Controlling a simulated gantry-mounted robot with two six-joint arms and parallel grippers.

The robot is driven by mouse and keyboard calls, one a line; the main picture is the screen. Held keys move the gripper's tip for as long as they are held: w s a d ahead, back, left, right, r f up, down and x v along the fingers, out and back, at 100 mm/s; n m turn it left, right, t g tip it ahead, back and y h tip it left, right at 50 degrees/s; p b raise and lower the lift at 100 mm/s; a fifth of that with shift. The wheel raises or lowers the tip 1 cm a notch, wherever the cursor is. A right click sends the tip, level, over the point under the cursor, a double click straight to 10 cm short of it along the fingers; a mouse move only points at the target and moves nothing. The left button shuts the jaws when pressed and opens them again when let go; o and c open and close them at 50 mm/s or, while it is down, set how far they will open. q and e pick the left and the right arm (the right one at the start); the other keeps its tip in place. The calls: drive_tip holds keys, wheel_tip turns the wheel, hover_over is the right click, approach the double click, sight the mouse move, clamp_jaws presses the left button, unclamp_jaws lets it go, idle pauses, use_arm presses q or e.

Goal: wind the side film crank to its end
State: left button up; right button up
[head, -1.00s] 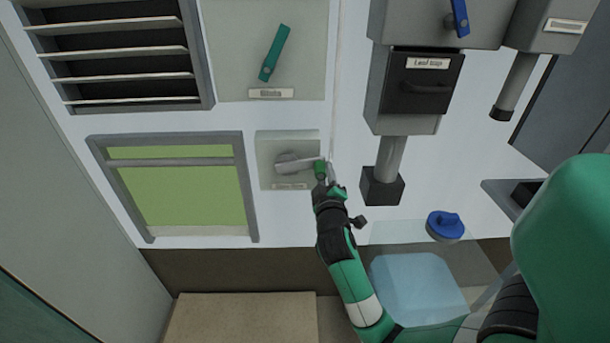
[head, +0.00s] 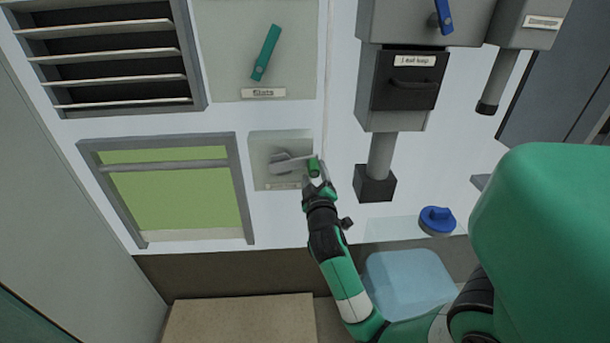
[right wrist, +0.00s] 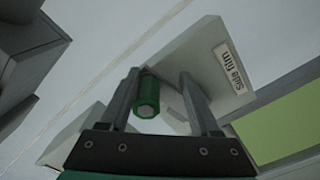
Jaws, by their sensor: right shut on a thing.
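The side film crank (head: 290,161) is a grey arm on a pale plate (head: 265,144), pointing right in the head view, with a green handle (head: 314,167) at its end. In the right wrist view the handle (right wrist: 147,97) is between my fingers, nearer the left one. The plate's label (right wrist: 233,68) reads "Side film". My right gripper (head: 315,178) is shut on the handle. The film window (head: 241,190), left of the crank, shows green with a grey bar (head: 165,166) across its upper part. My left gripper is not in view.
Above are a louvre (head: 110,55) and a green slats lever (head: 265,53). To the right are a dark drawer box (head: 405,98), a pipe (head: 380,155) and a blue-capped item (head: 437,220). A translucent blue container (head: 410,280) stands below, beside my right forearm.

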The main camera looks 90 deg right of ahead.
drive_tip(key=shift+o, duration=1.1)
drive_tip(key=shift+w+a, duration=0.1)
drive_tip(key=shift+w, duration=0.2)
drive_tip(key=shift+s, duration=0.2)
drive_tip(key=s+a+p, duration=0.1)
drive_tip(key=a+p, duration=0.1)
drive_tip(key=a, duration=0.9)
drive_tip(key=shift+s+a, duration=0.2)
drive_tip(key=shift+s, duration=0.2)
drive_tip(key=shift+c, duration=0.2)
